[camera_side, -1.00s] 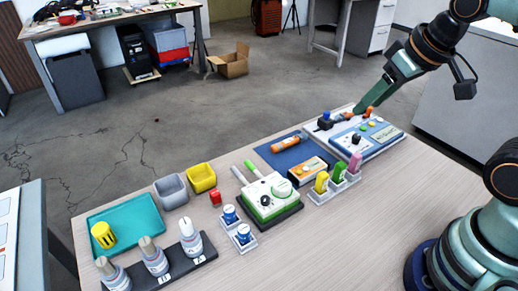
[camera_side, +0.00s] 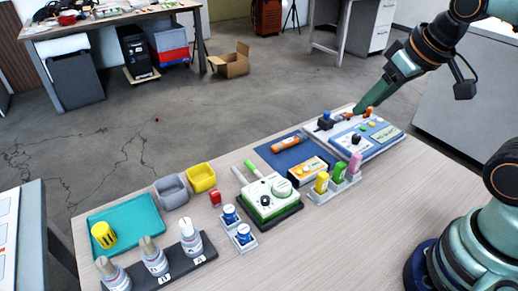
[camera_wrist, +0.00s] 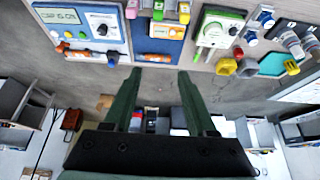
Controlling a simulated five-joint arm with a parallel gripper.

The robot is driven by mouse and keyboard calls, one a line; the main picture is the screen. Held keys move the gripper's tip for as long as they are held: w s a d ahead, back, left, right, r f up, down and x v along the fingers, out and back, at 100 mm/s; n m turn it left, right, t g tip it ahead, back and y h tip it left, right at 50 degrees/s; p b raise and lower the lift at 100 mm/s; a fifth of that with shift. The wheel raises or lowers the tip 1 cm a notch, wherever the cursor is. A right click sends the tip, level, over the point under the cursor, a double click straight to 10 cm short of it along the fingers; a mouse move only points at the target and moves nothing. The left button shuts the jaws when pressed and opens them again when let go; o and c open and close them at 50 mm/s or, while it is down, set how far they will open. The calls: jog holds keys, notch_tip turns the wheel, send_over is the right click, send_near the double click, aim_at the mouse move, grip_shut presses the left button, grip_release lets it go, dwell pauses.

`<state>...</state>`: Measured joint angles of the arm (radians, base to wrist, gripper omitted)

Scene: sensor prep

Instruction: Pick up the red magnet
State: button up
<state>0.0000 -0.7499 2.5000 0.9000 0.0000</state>
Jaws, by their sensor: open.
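The red magnet (camera_side: 215,198) is a small red block on the table. It stands just right of the grey and yellow bins and left of the blue-capped items. In the wrist view the red magnet (camera_wrist: 238,53) shows small at the upper right, near the bins. My gripper (camera_side: 362,108) is at the far right of the table, above the back panel, well away from the magnet. In the wrist view my gripper (camera_wrist: 160,70) has its two fingers apart with nothing between them.
A grey bin (camera_side: 171,192) and a yellow bin (camera_side: 201,178) stand beside the magnet. A green-and-white device (camera_side: 268,200) is to its right. A teal tray (camera_side: 140,216) and several bottles lie left. The table's front right is clear.

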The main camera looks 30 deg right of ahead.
jog(key=shift+o, duration=0.4)
